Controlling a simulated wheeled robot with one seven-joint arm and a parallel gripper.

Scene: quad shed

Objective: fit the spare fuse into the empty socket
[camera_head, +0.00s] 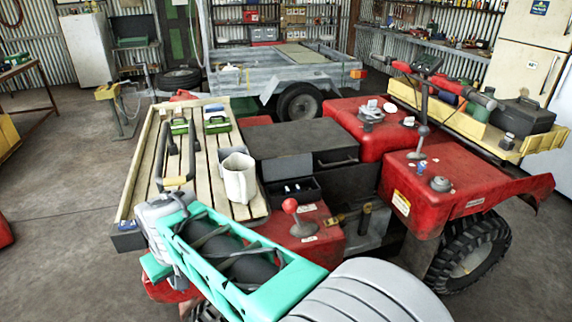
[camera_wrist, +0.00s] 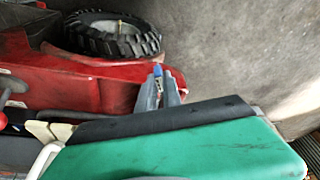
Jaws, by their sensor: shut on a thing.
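In the wrist view my gripper (camera_wrist: 160,82) has its two grey fingers closed on a small blue-tipped piece, which I take to be the spare fuse (camera_wrist: 158,71). Most of the piece is hidden between the fingers. It is held in the air, with red bodywork and floor behind it. In the head view I cannot make out the fingers; my teal arm covers the lower middle. An open dark box (camera_head: 291,192) on the quad holds small white and blue pieces. They look like fuses, but I cannot tell which socket is empty.
The red-knobbed lever (camera_head: 290,205) stands close beside the box. A white jug (camera_head: 239,178) stands on the slatted rack (camera_head: 146,160). The red fender (camera_head: 455,187) and rear wheel (camera_head: 470,256) lie to the right. Open floor shows at the lower right.

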